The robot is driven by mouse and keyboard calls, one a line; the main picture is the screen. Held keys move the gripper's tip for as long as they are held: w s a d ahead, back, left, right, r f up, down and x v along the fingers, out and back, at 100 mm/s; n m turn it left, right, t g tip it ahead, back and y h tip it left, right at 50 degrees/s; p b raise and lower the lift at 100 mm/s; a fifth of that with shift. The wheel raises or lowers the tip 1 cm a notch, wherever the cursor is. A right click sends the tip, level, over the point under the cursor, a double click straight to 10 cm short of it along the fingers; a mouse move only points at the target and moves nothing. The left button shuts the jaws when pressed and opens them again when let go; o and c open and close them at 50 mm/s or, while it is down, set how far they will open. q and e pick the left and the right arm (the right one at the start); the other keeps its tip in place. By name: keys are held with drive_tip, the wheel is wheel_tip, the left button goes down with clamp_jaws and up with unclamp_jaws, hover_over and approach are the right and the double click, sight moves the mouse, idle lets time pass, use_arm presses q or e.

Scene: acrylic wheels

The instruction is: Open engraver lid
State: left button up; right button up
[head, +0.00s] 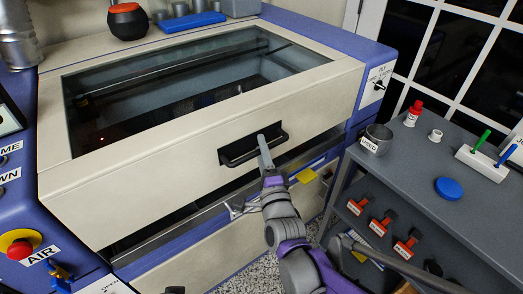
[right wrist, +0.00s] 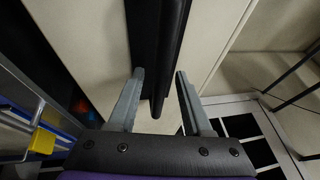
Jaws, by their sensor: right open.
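The engraver's cream lid (head: 150,170) has a large dark window, with a black handle (head: 277,135) on its front panel. A dark gap runs below the lid's front panel. My right gripper (head: 264,143) is at the handle in the head view. In the right wrist view, its two grey fingers (right wrist: 158,76) are apart, with the lower end of the black handle bar (right wrist: 173,45) between them. I cannot tell whether either finger touches the bar. My left gripper is not in view.
A grey cart (head: 420,175) stands to the right, close to my right arm, with a metal cup (head: 377,139) and a blue disc (head: 449,188) on top. A black and red jar (head: 127,21) and a blue block (head: 189,25) sit behind the lid.

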clamp_jaws()
idle(1.4)
